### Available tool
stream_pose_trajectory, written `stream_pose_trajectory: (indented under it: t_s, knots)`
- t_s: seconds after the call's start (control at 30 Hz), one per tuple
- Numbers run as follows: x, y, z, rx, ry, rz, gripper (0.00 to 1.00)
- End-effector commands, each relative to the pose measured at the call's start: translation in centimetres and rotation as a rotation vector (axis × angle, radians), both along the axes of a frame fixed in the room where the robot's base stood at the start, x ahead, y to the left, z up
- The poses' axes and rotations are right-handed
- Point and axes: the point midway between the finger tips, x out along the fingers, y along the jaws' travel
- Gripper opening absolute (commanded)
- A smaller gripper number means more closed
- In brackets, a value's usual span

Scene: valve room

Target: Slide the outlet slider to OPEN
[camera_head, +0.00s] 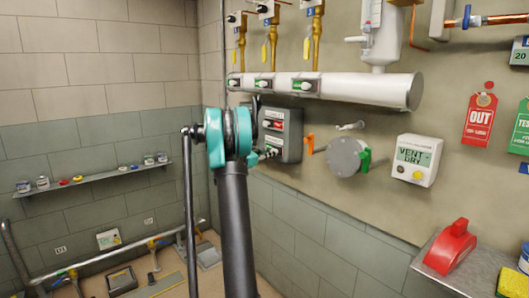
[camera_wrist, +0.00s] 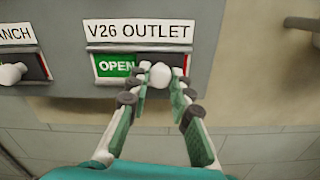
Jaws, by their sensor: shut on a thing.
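The outlet slider has a round white knob (camera_wrist: 159,75) in a slot under a "V26 OUTLET" label (camera_wrist: 138,33) on a grey panel. In the wrist view a green "OPEN" field (camera_wrist: 115,67) shows left of the knob, and a narrow red part (camera_wrist: 184,63) shows at the slot's right end. The knob sits right of the slot's middle. My gripper (camera_wrist: 160,82) is shut on the knob, with a finger on each side. In the head view the grey panel box (camera_head: 294,136) is partly behind my arm, and the outlet knob cannot be made out.
Another slider with a white knob (camera_wrist: 11,73) lies left of the outlet in the wrist view. In the head view a white manifold pipe (camera_head: 345,88) runs above the box. A round grey valve body (camera_head: 344,157) and a "VENT - DRY" display box (camera_head: 415,159) are to the right.

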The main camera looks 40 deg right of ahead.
Motion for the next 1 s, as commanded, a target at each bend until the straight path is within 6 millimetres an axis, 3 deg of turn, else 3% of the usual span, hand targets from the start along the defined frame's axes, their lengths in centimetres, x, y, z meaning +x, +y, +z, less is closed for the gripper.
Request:
stream_pose_trajectory:
  t_s: [0.37, 0.4, 0.57, 0.87, 1.0]
  knots:
    - [-1.0, 0.0, 0.0, 0.001, 0.000, -0.004, 0.00]
    - [-1.0, 0.0, 0.0, 0.001, 0.000, -0.004, 0.24]
    - [-0.9, 0.0, 0.0, 0.000, 0.000, -0.002, 0.43]
    - [-0.8, 0.1, 0.0, 0.000, 0.000, 0.000, 0.43]
    - [-0.8, 1.3, 0.0, -0.001, 0.000, 0.003, 0.43]
